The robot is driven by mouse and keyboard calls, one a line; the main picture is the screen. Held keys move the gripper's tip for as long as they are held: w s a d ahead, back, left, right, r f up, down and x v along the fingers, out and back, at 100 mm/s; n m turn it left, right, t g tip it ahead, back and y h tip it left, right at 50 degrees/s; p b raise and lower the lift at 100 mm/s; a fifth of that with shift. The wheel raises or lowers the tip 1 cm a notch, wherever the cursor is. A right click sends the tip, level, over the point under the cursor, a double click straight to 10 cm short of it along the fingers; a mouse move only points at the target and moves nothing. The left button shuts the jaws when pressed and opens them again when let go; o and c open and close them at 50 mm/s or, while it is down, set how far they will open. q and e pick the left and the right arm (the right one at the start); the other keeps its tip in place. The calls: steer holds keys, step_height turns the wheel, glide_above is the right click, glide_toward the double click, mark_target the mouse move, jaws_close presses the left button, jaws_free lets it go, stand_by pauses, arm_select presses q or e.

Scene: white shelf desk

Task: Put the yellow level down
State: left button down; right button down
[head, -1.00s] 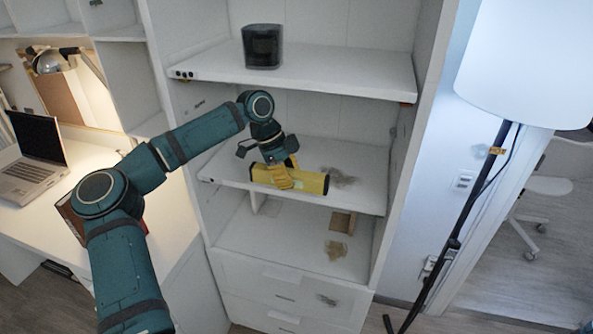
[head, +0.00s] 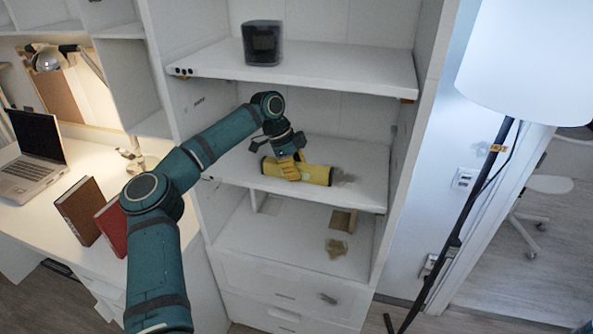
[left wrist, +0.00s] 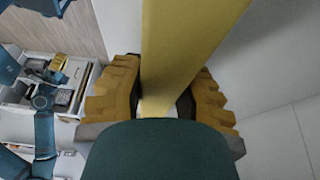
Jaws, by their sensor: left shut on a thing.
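The yellow level (head: 316,174) is a long yellow bar with a dark end, at the middle shelf (head: 362,191) of the white unit in the head view. My left gripper (head: 289,171) is shut on it, with the yellow fingers over its left half. In the left wrist view the level (left wrist: 185,45) runs between the two finger pads of the gripper (left wrist: 160,100). The level lies close over the shelf; I cannot tell whether it touches the surface.
A black container (head: 262,43) stands on the shelf above. The right part of the middle shelf is clear apart from a dark stain. A desk at left holds a laptop (head: 33,150) and two books (head: 82,210). A lamp (head: 525,70) stands at right.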

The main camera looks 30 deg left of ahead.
arm_select(q)
steer(key=shift+d, duration=0.1)
steer(key=shift+f, duration=0.15)
steer(key=c, duration=0.8)
jaws_free()
steer(key=shift+r, duration=0.45)
steer(key=v, duration=0.2)
steer(key=shift+a+r+p, duration=0.25)
steer(key=shift+r+p, duration=0.05)
steer(key=shift+p, duration=0.05)
steer(key=s+a, duration=0.1)
steer(key=a, duration=0.3)
steer(key=s+a+p, duration=0.1)
steer(key=a, duration=0.2)
steer(key=s+a, duration=0.1)
steer(key=a, duration=0.3)
steer(key=shift+a, duration=0.3)
